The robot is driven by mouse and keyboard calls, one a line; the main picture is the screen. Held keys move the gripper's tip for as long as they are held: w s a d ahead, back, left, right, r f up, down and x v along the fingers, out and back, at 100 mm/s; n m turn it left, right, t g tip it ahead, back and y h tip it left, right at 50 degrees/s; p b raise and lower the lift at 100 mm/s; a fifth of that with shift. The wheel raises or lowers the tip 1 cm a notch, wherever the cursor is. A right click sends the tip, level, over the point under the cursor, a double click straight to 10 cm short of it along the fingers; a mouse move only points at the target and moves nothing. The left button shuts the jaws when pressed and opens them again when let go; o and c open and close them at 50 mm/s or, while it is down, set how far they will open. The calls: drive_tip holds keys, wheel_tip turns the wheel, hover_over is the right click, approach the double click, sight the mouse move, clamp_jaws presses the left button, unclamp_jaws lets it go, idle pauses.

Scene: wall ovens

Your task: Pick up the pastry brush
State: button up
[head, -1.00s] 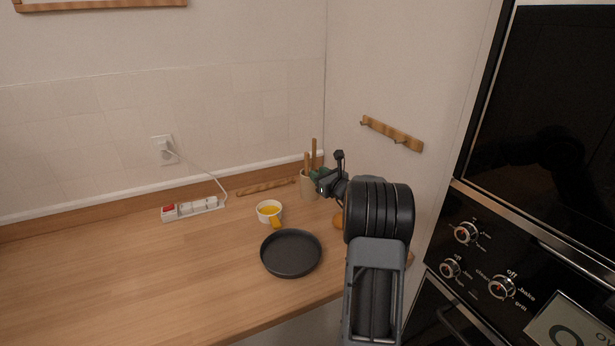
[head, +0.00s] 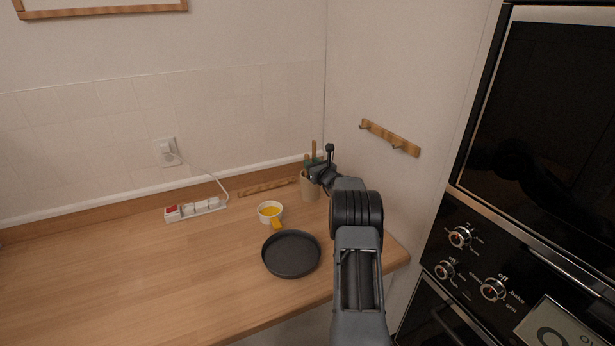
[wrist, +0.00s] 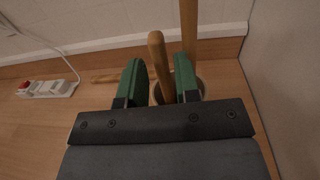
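A beige crock (head: 310,190) stands near the back corner of the counter, holding upright wooden-handled utensils. In the wrist view a round-ended wooden handle (wrist: 158,55) rises from the crock rim (wrist: 202,87), between the green fingers of my gripper (wrist: 159,82). A second, taller handle (wrist: 189,25) stands behind the right finger. Only handles show, so I cannot tell which is the pastry brush. My gripper is open, its fingers apart on either side of the nearer handle, closer on the right. In the head view my gripper (head: 315,168) is at the crock and partly hides it.
A power strip (head: 195,208) and a wooden strip (head: 268,187) lie along the back wall. A hook rail (head: 390,137) is on the side wall. The left counter is clear.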

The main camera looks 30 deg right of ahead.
drive_tip(key=w+p, duration=0.1)
drive_tip(key=w, duration=0.2)
drive_tip(key=shift+w, duration=0.35)
clamp_jaws()
